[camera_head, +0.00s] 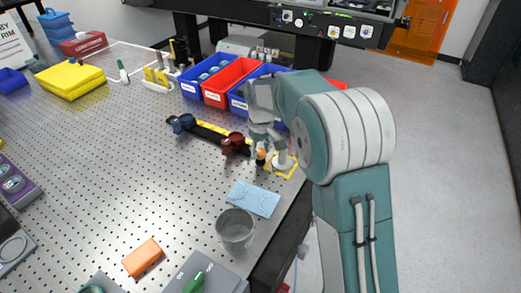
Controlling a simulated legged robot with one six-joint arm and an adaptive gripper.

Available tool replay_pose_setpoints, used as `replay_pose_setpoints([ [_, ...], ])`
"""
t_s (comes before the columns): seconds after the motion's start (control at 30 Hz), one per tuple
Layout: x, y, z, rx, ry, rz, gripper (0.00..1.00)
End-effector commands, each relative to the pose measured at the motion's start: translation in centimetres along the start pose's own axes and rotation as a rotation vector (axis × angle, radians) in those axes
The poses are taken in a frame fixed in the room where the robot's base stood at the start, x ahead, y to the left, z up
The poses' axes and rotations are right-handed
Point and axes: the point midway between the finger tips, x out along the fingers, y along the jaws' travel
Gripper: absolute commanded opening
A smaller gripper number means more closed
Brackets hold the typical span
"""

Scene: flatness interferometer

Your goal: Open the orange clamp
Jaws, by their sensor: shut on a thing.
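A small orange part, which I take for the orange clamp (261,154), shows at the right end of a black and yellow rail (208,131). My gripper (263,146) points down over this part from above, and its fingers meet it. My gripper is shut on it, though the fingers are small here and the wrist and arm hide much of the contact. I cannot tell how far the clamp is turned or opened.
A dark red clamp (234,145) and a blue clamp (183,122) sit on the rail. A white post (283,162) stands just right of my gripper. Red (216,97) and blue bins (190,90) stand behind.

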Motion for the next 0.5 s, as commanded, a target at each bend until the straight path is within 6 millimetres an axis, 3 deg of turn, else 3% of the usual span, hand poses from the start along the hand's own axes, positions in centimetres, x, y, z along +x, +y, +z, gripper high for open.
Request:
replay_pose_setpoints([
  [0.17, 0.04, 0.01, -0.14, 0.000, 0.004, 0.002, 0.00],
  [0.2, 0.04, 0.01, -0.14, 0.000, 0.004, 0.001, 0.61],
  [0.27, 0.04, 0.01, -0.11, 0.000, 0.004, 0.001, 0.82],
  [0.5, -0.01, -0.01, -0.03, 0.001, 0.002, 0.001, 0.82],
])
